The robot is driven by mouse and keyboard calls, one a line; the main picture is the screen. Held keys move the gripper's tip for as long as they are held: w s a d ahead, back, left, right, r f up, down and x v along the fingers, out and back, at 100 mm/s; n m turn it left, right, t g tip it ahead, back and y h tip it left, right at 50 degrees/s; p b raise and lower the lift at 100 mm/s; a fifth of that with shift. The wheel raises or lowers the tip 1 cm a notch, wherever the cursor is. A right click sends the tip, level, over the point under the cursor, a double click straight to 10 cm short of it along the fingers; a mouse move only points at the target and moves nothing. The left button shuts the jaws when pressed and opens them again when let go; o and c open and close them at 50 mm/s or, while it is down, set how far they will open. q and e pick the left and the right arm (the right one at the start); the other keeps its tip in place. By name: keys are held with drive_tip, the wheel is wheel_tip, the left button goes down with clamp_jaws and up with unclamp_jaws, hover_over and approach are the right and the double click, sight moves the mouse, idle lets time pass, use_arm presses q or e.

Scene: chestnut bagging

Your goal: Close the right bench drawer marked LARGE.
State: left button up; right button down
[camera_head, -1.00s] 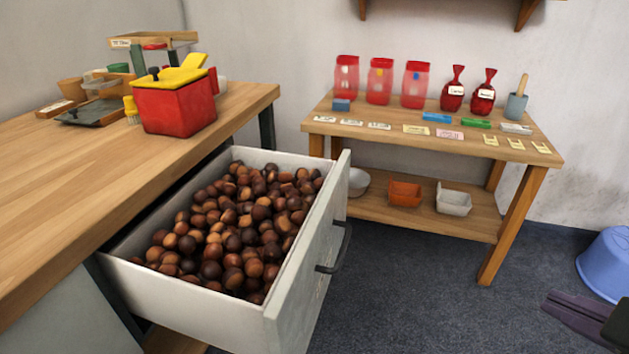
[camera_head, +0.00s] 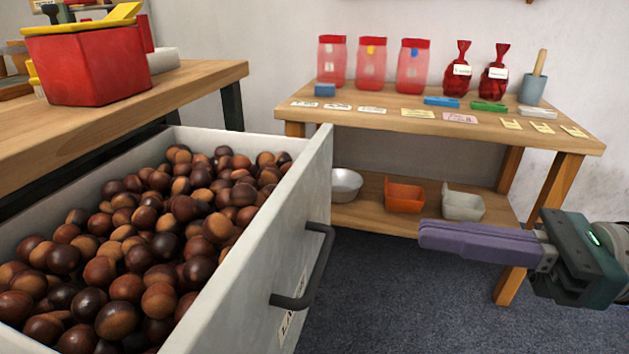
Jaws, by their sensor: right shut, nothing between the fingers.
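The bench drawer (camera_head: 258,240) is pulled out and full of brown chestnuts (camera_head: 140,240). Its pale front carries a dark bar handle (camera_head: 318,268) and a label (camera_head: 290,322) below it, partly cut off and seen at a steep angle. My right gripper (camera_head: 424,235) comes in from the right, its purple fingers shut and empty. It points left towards the drawer front, apart from the handle, to the handle's right. My left gripper is not in view.
The wooden bench (camera_head: 130,105) above the drawer holds a red pot (camera_head: 90,65) with yellow on top. A side table (camera_head: 375,118) at the back carries red bags, cards and a mortar, with bowls on its lower shelf. Dark floor (camera_head: 385,290) is clear between.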

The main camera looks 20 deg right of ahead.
sight(283, 209)
drive_tip(key=b+x, duration=0.1)
drive_tip(key=x, duration=1.1)
drive_tip(key=shift+w+a, duration=0.2)
drive_tip(key=shift+a, duration=0.05)
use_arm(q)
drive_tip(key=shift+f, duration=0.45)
